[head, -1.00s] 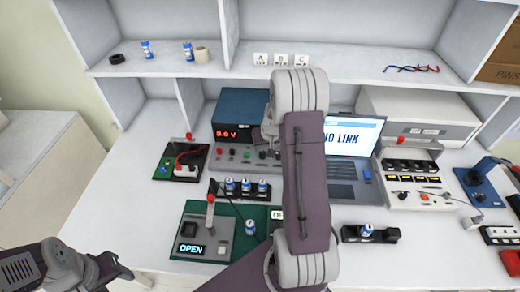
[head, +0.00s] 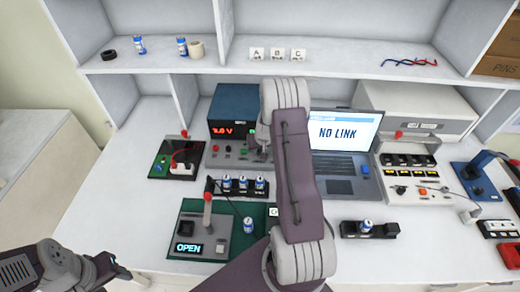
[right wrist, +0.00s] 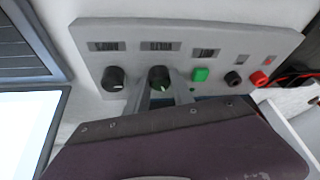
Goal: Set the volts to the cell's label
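The power supply (head: 230,103) is a blue box with a red-lit display (head: 226,129) and a grey front panel of knobs and terminals. The display's digits are too blurred to read surely. My right gripper (head: 262,153) is at that panel, partly hidden by my arm. In the right wrist view its fingers (right wrist: 163,88) stand on both sides of the middle black knob (right wrist: 159,78), closed around it. A second black knob (right wrist: 113,78) is free beside it. Small blue-and-white cells stand in a black rack (head: 238,196); their labels are unreadable. My left gripper (head: 112,268) is empty, fingers apart.
A green board (head: 258,238) with a unit reading OPEN (head: 188,248) lies in front. A laptop (head: 345,150) shows NO LINK. Another cell (head: 366,225) sits in a black holder at right. A blue stand (head: 474,180) is farther right. Bare white table lies at left.

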